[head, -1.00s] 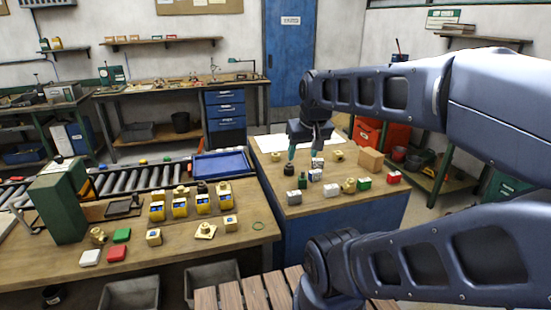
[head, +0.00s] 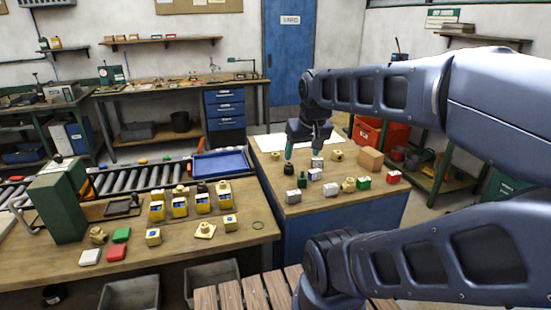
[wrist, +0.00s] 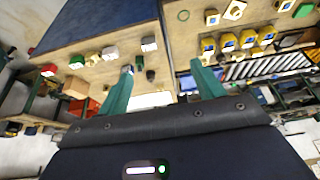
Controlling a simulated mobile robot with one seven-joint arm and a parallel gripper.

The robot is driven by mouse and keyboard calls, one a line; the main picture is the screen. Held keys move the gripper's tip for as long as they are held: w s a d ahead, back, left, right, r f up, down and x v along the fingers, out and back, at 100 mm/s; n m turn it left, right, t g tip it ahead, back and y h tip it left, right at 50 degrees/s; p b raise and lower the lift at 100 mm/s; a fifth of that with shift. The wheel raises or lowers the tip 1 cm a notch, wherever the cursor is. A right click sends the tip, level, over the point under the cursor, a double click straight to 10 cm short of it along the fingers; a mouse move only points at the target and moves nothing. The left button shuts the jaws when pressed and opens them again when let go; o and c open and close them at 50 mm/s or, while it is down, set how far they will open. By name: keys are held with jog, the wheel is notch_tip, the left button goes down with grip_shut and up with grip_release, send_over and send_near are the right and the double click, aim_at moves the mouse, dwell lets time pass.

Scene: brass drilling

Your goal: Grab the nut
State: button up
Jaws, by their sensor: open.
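A small brass piece with a dark round hole (head: 337,155), which looks like a nut, lies on the right-hand bench, right of my gripper. Another small brass piece (head: 276,157) lies left of my gripper; its shape is too small to tell. My gripper (head: 304,152) is above the back part of this bench, with its green fingers apart and nothing between them. In the wrist view my gripper (wrist: 162,66) also shows open and empty. A brass fitting (wrist: 77,62) shows there left of the fingers. I cannot tell for sure which brass piece is the nut.
Small blocks, a black bottle (head: 289,169) and a cardboard box (head: 370,159) crowd the right-hand bench (head: 283,205). The left bench (head: 185,255) holds yellow blocks and brass parts. A blue tray (head: 220,163) is on the roller conveyor (head: 135,180) behind it.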

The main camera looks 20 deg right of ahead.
jog(key=shift+w, duration=0.1)
jog(key=w+d+n+g+h, duration=0.1)
jog(key=w+n+h, duration=0.15)
jog(key=w, duration=0.75)
jog(key=w+d+f+n+g+h, duration=0.1)
jog(key=w+n, duration=0.3)
jog(key=w, duration=0.6)
jog(key=w+d+n+g+h, duration=0.15)
jog(key=w+n, duration=0.25)
jog(key=w, duration=0.6)
jog(key=w+f+n+h, duration=0.1)
jog(key=w+f+n, duration=0.1)
jog(key=w+f, duration=0.3)
jog(key=w+f+n+h, duration=0.1)
jog(key=w+f+n, duration=0.15)
jog(key=w, duration=0.55)
jog(key=n+h, duration=0.2)
jog(key=n, duration=0.4)
send_near(275, 154)
jog(key=shift+t, duration=0.45)
jog(key=x, duration=0.5)
jog(key=shift+w+d+r, duration=0.1)
jog(key=shift+d, duration=0.1)
jog(key=shift+s+x, duration=0.15)
jog(key=shift+x, duration=1.15)
jog(key=shift+s+x, duration=0.15)
jog(key=shift+x, duration=1.1)
jog(key=c, duration=1.3)
